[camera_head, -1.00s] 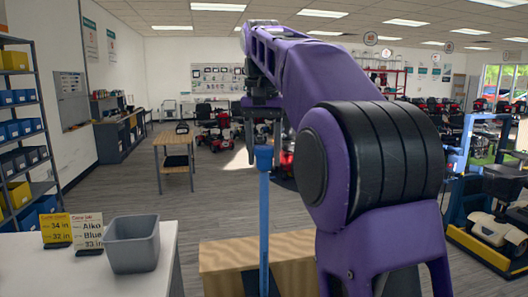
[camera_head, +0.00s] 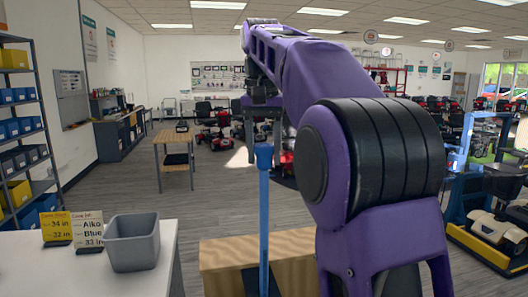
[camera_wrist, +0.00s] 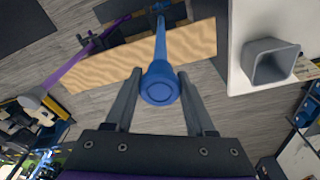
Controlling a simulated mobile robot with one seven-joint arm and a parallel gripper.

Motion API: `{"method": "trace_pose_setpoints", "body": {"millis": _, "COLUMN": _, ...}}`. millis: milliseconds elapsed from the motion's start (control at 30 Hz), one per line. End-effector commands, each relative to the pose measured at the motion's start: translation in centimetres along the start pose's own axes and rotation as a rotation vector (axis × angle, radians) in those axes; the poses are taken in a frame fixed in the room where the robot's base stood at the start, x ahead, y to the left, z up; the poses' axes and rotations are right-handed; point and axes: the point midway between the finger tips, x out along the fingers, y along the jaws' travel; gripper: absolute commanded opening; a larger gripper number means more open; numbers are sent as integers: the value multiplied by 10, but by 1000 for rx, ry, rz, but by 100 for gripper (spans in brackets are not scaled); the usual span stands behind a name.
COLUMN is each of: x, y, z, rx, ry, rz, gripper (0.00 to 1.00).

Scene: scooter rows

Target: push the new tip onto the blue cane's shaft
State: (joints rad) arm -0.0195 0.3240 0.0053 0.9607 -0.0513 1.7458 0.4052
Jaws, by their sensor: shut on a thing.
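The blue cane's shaft (camera_head: 264,225) stands upright by the wooden block, and it also shows in the wrist view (camera_wrist: 160,35). A wider blue tip (camera_head: 264,155) sits in line at the shaft's top end. In the wrist view the round end of the tip (camera_wrist: 160,88) faces the camera, between the ends of the two dark fingers. My gripper (camera_wrist: 159,84) points down and is shut on the tip. I see no gap between tip and shaft, but how far the tip sits over the shaft is hidden.
A wood-topped block (camera_head: 225,258) with a dark face stands around the cane's lower part. A white table (camera_head: 55,272) at left carries a grey bin (camera_head: 132,243) and yellow and white cards (camera_head: 88,229). Open floor lies behind; scooters stand farther off.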

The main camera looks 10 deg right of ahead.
Motion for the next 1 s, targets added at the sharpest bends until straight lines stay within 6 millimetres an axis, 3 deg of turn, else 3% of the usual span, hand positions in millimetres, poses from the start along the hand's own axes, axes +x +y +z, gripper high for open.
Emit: {"method": "trace_pose_setpoints", "body": {"millis": 1000, "x": 8, "y": 0, "z": 1, "rx": 0, "ry": 0, "rz": 0, "gripper": 1}}
